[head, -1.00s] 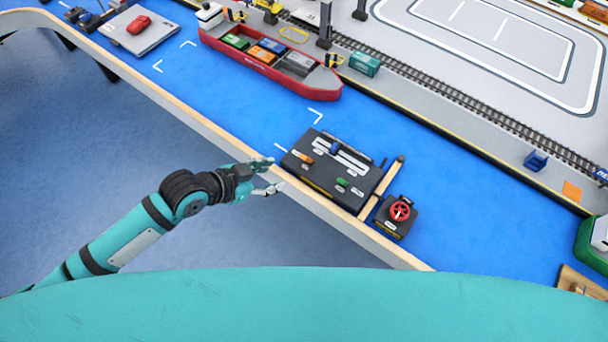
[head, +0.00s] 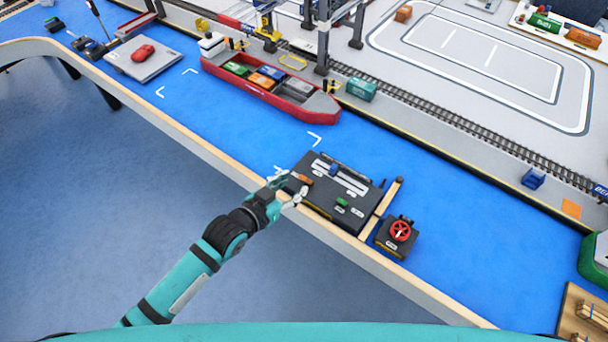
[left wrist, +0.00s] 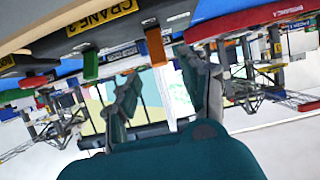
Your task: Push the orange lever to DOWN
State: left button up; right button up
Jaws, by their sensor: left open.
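The orange lever (head: 303,178) is at the left end of the dark control panel (head: 320,212), by the table's near edge. My left gripper (head: 292,188) is open at the panel's left edge, just beside the lever. In the left wrist view the orange lever (left wrist: 155,47) hangs between the spread fingertips (left wrist: 163,72) of my left gripper, from the panel above. Whether a finger touches it I cannot tell. The lever's labels are too small to read. My right gripper is not in view.
A green lever (head: 341,202) and a blue lever (head: 334,169) are on the same panel. A box with a red wheel (head: 401,231) stands to its right. A red ship (head: 270,85) lies farther back. Blue tabletop is free right of the wheel.

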aim_at(302, 178)
pick_arm(q)
jog(key=x, duration=0.6)
jog(key=shift+c, duration=0.4)
jog(key=shift+r, duration=0.1)
grip_shut()
